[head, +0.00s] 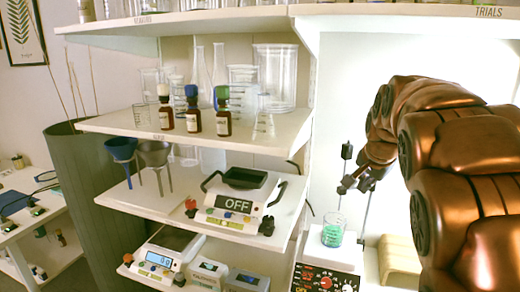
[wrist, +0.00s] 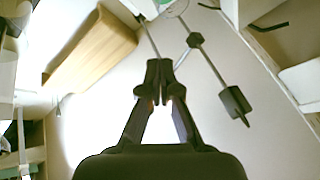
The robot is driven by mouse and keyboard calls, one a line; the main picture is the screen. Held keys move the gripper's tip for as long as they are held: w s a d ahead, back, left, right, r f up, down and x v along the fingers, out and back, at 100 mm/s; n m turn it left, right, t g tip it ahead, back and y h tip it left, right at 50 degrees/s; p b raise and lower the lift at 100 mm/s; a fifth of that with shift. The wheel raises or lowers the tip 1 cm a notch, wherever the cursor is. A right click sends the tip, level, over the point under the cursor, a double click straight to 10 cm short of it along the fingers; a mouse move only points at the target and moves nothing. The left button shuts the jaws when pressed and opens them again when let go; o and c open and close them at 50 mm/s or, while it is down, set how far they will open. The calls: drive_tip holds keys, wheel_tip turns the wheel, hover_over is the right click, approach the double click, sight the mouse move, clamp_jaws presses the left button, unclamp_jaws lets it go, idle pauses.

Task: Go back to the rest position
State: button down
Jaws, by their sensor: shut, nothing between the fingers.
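My gripper (head: 346,187) is at the end of my copper arm, which reaches in from the right of the head view. It hangs in front of the bright right-hand bay, above a beaker of green liquid (head: 333,232). In the wrist view my gripper (wrist: 160,70) shows its two fingertips together with nothing between them. A thin metal stand rod with a dark clamp (head: 346,150) is close by; the head view does not show clearly whether they touch.
The beaker stands on a hot plate (head: 325,278) with red knobs. A tan block (head: 399,258) is beside it. Left shelves hold three amber bottles (head: 193,115), glassware (head: 274,77), funnels (head: 155,155), and a scale reading OFF (head: 238,205). A shelf edge (head: 400,12) runs above.

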drive_tip(key=s+a+f+n+g, duration=0.2)
drive_tip(key=s+f, duration=0.4)
drive_tip(key=s, duration=0.6)
drive_tip(key=s+a+f+n+g+y, duration=0.1)
drive_tip(key=s+a+f+n+g, duration=0.2)
drive_tip(key=s, duration=1)
drive_tip(key=s+a+f+n+g, duration=0.2)
drive_tip(key=s+a+f+n, duration=0.4)
drive_tip(key=s+f, duration=0.3)
drive_tip(key=s+a, duration=0.1)
drive_tip(key=s, duration=0.3)
drive_tip(key=shift+s+f+g, duration=0.2)
drive_tip(key=shift+f+g, duration=0.15)
drive_tip(key=shift+g, duration=0.05)
